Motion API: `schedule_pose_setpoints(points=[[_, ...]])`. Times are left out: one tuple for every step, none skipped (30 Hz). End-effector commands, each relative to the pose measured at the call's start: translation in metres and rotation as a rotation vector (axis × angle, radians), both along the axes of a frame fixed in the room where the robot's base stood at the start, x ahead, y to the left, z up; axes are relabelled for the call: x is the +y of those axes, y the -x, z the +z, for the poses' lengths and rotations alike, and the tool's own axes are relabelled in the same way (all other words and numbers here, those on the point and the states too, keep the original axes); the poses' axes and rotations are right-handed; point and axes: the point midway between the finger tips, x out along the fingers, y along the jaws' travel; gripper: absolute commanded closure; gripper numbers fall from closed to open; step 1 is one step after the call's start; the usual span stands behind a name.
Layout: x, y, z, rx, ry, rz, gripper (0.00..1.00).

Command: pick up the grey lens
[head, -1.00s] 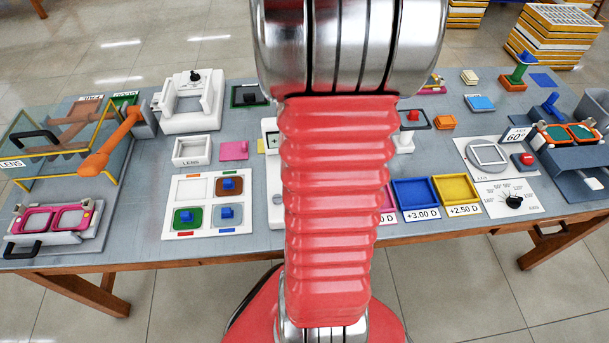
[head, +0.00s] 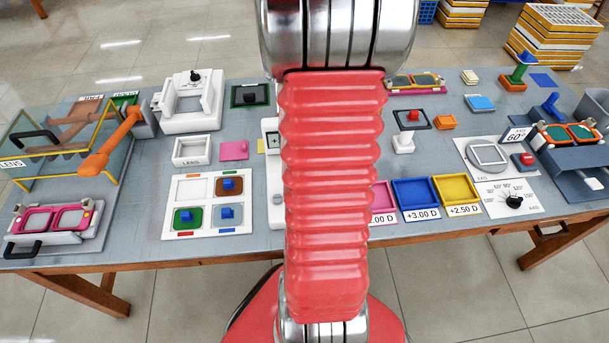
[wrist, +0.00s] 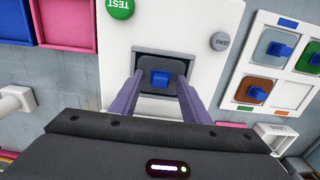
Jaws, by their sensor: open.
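In the wrist view, a dark grey lens (wrist: 150,87) with a blue block grip (wrist: 160,77) sits in a square recess of a white tester (wrist: 188,50) with a green TEST button. My gripper (wrist: 159,90) is open, its two purple fingers reaching to either side of the blue grip. I cannot tell whether they touch it. In the head view my arm hides the gripper, this lens and most of the tester (head: 275,180).
Right of the tester in the wrist view is a white lens tray (wrist: 245,75). It holds brown, green and pale grey-blue lenses (wrist: 268,52), each with a blue grip; one compartment is empty in the head view. Blue (head: 415,192) and yellow bins stand along the front edge.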

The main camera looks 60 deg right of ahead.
Motion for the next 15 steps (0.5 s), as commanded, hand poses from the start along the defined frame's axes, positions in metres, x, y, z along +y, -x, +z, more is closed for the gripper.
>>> schedule_pose_setpoints(points=[[0.0000, 0.0000, 0.0001, 0.000, 0.000, 0.000, 0.58], [0.0000, 0.0000, 0.0001, 0.000, 0.000, 0.000, 0.58], [0.0000, 0.0000, 0.0002, 0.000, 0.000, 0.000, 0.58], [0.0000, 0.0000, 0.0002, 0.000, 0.000, 0.000, 0.58], [0.0000, 0.0000, 0.0002, 0.000, 0.000, 0.000, 0.58], [0.0000, 0.0000, 0.0002, 0.000, 0.000, 0.000, 0.58], [0.0000, 0.0000, 0.0002, 0.000, 0.000, 0.000, 0.58], [0.0000, 0.0000, 0.0002, 0.000, 0.000, 0.000, 0.58], [0.0000, 0.0000, 0.0002, 0.000, 0.000, 0.000, 0.61], [0.0000, 0.0000, 0.0002, 0.000, 0.000, 0.000, 0.63], [0.0000, 0.0000, 0.0002, 0.000, 0.000, 0.000, 0.66], [0.0000, 0.0000, 0.0002, 0.000, 0.000, 0.000, 0.68], [0.0000, 0.0000, 0.0002, 0.000, 0.000, 0.000, 0.70], [0.0000, 0.0000, 0.0003, 0.000, 0.000, 0.000, 0.73], [0.0000, 0.0000, 0.0003, 0.000, 0.000, 0.000, 0.75]])
